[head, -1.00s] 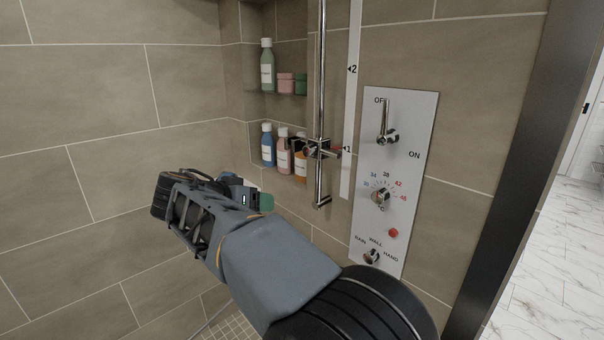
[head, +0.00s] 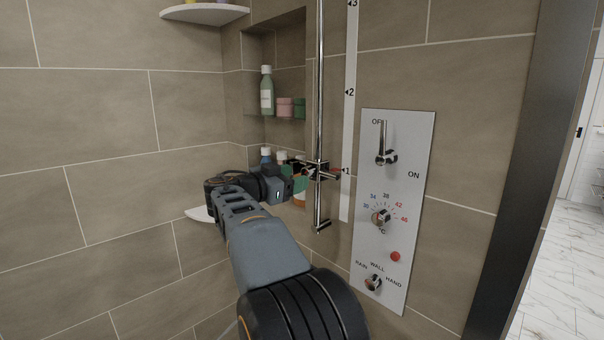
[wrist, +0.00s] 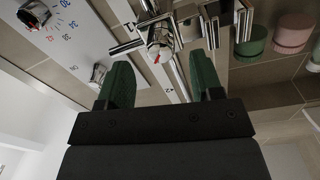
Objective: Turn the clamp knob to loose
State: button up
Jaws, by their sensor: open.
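The slider clamp (head: 318,170) sits on the chrome vertical riser rail, beside mark 1 of the white scale, with a red pointer on its right. In the wrist view the chrome clamp knob (wrist: 160,42), with a red mark on its face, shows just beyond and between my fingertips. My gripper (head: 294,182) is just left of the clamp in the head view, partly over the bottles. In the wrist view my gripper (wrist: 160,72) has its two green fingers apart with nothing between them. I cannot tell exactly how deep the knob lies relative to the tips.
The white control panel (head: 411,230) is right of the rail, with an on/off lever (head: 385,155), a temperature dial (head: 381,216) and an outlet selector (head: 373,283). A wall niche behind holds a green bottle (head: 266,92), small jars and lower bottles. A corner shelf (head: 205,14) is upper left.

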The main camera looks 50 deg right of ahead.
aim_at(308, 172)
jog(key=shift+s+d, duration=0.2)
jog(key=shift+d, duration=1.45)
jog(key=c, duration=0.9)
jog(key=shift+f+n, duration=0.1)
jog(key=shift+n, duration=0.2)
jog(key=shift+s+r+n+t+b, duration=0.15)
jog(key=shift+n+b, duration=0.75)
jog(key=shift+n, duration=3.55)
jog(key=shift+s+r+n+t+b, duration=0.15)
jog(key=shift+n+b, duration=0.75)
jog(key=shift+n, duration=3.55)
jog(key=shift+w+f, duration=0.1)
